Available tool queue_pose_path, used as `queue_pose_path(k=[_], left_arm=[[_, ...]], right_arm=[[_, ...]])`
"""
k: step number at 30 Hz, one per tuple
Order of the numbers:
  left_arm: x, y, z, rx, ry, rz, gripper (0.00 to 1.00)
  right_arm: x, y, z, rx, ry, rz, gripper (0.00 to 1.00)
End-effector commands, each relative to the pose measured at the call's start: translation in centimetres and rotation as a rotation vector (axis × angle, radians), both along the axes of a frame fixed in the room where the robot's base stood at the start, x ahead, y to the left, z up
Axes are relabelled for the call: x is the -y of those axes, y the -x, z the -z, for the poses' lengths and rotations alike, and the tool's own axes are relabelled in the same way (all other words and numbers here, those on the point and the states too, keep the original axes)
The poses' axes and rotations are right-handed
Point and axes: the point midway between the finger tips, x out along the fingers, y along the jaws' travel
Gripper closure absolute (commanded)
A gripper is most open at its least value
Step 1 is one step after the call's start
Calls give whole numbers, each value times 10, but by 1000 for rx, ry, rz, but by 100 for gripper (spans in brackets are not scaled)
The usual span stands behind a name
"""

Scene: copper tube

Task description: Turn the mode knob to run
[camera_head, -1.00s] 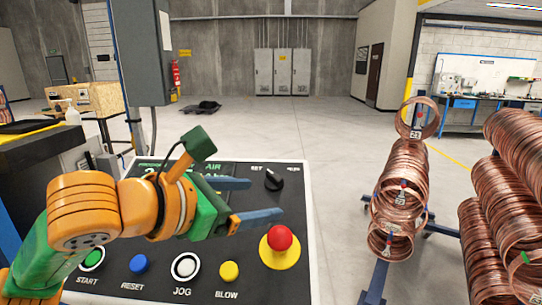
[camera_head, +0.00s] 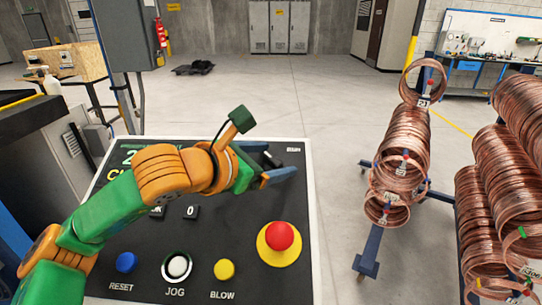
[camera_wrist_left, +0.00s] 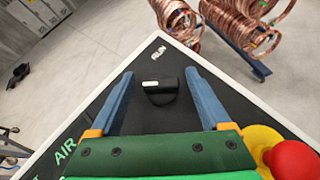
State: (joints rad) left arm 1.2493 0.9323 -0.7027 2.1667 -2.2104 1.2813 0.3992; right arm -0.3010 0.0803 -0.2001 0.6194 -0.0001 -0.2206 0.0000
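The mode knob (camera_wrist_left: 159,92) is a black turn knob with a white mark at the left end of its bar. It sits at the upper right of the control panel (camera_head: 215,265), with the RUN label (camera_wrist_left: 158,52) beyond it. My left gripper (camera_wrist_left: 160,73) is open, its two blue fingers on either side of the knob with visible gaps. In the head view the left gripper (camera_head: 279,161) covers much of the knob and some panel lettering. I cannot tell how the knob is turned there. My right gripper is in neither view.
A red emergency button (camera_head: 279,236) on a yellow base sits below the knob. Yellow BLOW (camera_head: 224,270), white JOG (camera_head: 177,266) and blue RESET (camera_head: 125,262) buttons line the panel's near side. Copper coils (camera_head: 402,160) stand right of the panel, across open floor.

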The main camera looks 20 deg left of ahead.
Motion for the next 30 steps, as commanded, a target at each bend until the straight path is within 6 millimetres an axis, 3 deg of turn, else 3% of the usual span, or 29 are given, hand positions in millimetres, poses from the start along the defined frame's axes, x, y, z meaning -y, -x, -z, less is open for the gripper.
queue_pose_path(k=[1, 6, 9, 20, 30], left_arm=[[0, 0, 0, 0, 0, 0, 34], [0, 0, 0, 1, 0, 0, 80], [0, 0, 0, 1, 0, 0, 100], [-1, 0, -2, -9, -29, 70, 100], [-1, -1, -6, -41, -133, 326, 100]], right_arm=[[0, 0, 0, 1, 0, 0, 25], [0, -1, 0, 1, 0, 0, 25], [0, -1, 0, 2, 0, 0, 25], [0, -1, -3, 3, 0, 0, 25], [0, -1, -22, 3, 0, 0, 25]])
